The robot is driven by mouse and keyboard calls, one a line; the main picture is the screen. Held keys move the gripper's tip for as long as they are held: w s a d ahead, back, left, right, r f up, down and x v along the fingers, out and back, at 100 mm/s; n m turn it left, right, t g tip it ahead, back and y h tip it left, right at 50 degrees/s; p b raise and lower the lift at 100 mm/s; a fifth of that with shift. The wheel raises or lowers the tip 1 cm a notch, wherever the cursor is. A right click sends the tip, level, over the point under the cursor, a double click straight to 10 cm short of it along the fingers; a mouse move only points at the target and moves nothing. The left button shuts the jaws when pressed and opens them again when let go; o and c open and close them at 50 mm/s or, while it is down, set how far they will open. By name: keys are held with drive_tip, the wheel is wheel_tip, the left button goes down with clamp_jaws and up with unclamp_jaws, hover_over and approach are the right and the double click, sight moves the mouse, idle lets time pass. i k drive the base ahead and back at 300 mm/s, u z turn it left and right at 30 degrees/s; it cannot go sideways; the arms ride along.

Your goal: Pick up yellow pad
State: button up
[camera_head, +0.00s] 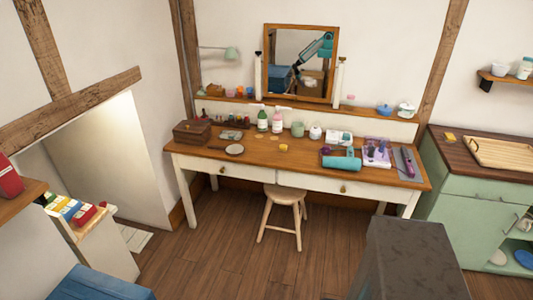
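Two small yellow things show, and I cannot tell for sure which is the yellow pad. One is a small flat yellow piece (450,137) on the dark wooden top of the green cabinet (453,186), left of a wooden tray. The other is a small yellow block-like item (283,148) near the front edge of the wooden dressing table (262,160). Both are too small to make out in detail. My gripper is not directly in view. The mirror (300,62) reflects a teal and dark arm-like shape, but its gripper state cannot be made out.
A stool (285,196) stands before the dressing table. The wooden tray (500,152) covers much of the cabinet top. A dark grey block fills the lower right foreground. Open floor (225,240) lies left of it.

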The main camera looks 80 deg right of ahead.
sight(282, 148)
drive_tip(key=z, duration=0.4)
drive_tip(key=k, duration=0.15)
drive_tip(key=u, duration=1.9)
drive_tip(key=k, duration=2.7)
drive_tip(key=z, duration=0.4)
